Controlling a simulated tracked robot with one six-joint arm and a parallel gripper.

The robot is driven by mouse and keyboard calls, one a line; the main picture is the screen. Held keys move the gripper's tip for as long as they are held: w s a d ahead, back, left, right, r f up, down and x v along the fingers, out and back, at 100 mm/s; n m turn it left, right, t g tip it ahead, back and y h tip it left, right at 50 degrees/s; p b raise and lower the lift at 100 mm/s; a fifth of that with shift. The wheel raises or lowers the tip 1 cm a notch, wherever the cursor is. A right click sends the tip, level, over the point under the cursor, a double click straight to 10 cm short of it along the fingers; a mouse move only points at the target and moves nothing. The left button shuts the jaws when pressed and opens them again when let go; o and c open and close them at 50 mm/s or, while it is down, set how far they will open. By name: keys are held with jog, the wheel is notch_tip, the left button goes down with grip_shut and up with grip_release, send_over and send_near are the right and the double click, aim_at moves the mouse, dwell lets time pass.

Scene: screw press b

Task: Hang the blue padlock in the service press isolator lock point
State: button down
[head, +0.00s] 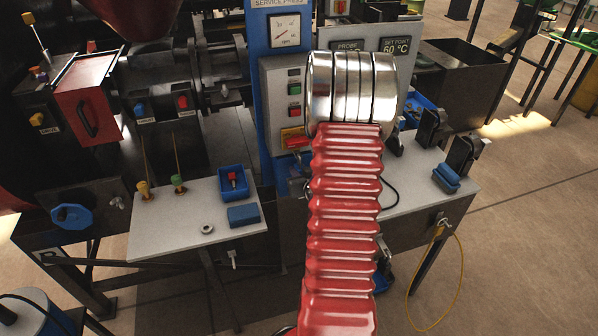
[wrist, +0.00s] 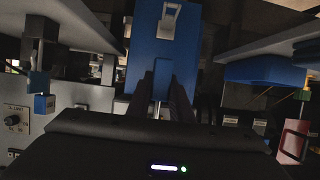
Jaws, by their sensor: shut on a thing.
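My gripper is hidden in the head view behind my own red sleeve and silver wrist. In the wrist view my gripper (wrist: 168,92) shows two dark fingers, closed on what looks like the blue padlock (wrist: 164,58). The service press panel (head: 270,85) is a grey box on a blue post. A red and yellow isolator (head: 293,138) sits at its lower edge, just left of my wrist. I cannot tell whether the padlock touches the lock point.
A left shelf (head: 180,222) holds a blue tray (head: 233,192), a blue block (head: 244,214) and a metal ring (head: 207,229). The right bench (head: 420,198) holds dark clamps (head: 465,155) and another blue block (head: 446,178). A yellow cable loop (head: 461,285) hangs in front. Open floor lies to the right.

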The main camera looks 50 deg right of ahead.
jog(key=c, duration=1.5)
grip_release()
jog(key=shift+s, duration=0.1)
